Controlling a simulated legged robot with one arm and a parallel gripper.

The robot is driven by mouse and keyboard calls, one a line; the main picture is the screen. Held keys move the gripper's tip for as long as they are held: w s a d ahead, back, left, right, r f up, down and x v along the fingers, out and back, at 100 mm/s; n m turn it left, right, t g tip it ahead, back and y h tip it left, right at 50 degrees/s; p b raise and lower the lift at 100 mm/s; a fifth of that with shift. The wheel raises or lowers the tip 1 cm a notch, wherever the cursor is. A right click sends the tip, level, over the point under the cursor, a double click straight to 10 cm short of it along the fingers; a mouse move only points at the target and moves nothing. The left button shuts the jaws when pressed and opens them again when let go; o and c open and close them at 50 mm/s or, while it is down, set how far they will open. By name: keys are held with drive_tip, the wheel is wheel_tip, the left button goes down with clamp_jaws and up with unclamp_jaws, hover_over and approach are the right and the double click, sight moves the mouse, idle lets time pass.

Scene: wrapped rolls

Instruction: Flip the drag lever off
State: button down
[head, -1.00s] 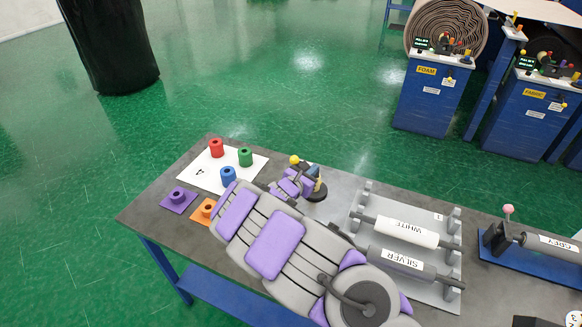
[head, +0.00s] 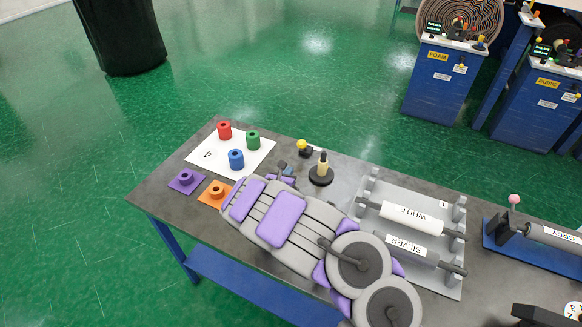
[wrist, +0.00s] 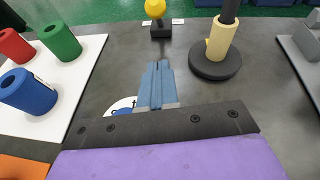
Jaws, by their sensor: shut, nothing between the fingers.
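A small lever with a yellow knob (head: 301,145) on a dark block stands near the table's back edge. It also shows at the top of the wrist view (wrist: 155,9), its knob cut off by the frame edge. A second lever with a pink knob (head: 514,199) stands upright on the grey roll's stand at the right. I cannot tell which one is called the drag lever. My gripper (wrist: 158,66) is shut and empty, its blue fingers low over the table and pointing at the yellow-knob lever, apart from it. In the head view my arm partly hides the gripper.
A cream spool on a round black base (head: 321,175) stands just right of the yellow-knob lever. Red, green and blue rolls stand on a white sheet (head: 204,156) at the left. The white roll (head: 410,219) and silver roll (head: 405,250) lie on a rack at the right.

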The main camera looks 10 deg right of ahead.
sight(304, 146)
drive_tip(key=b+x, duration=0.1)
drive_tip(key=x, duration=0.7)
drive_tip(key=shift+f, duration=0.15)
drive_tip(key=shift+w+d+r, duration=0.25)
drive_tip(key=shift+w, duration=0.25)
drive_tip(key=shift+w+d+r, duration=0.25)
drive_tip(key=shift+w+d, duration=0.05)
drive_tip(key=shift+w, duration=0.25)
drive_tip(key=shift+w+d+r+b, duration=0.35)
drive_tip(key=shift+w+r, duration=0.1)
drive_tip(key=shift+w, duration=0.3)
drive_tip(key=shift+d+r, duration=0.1)
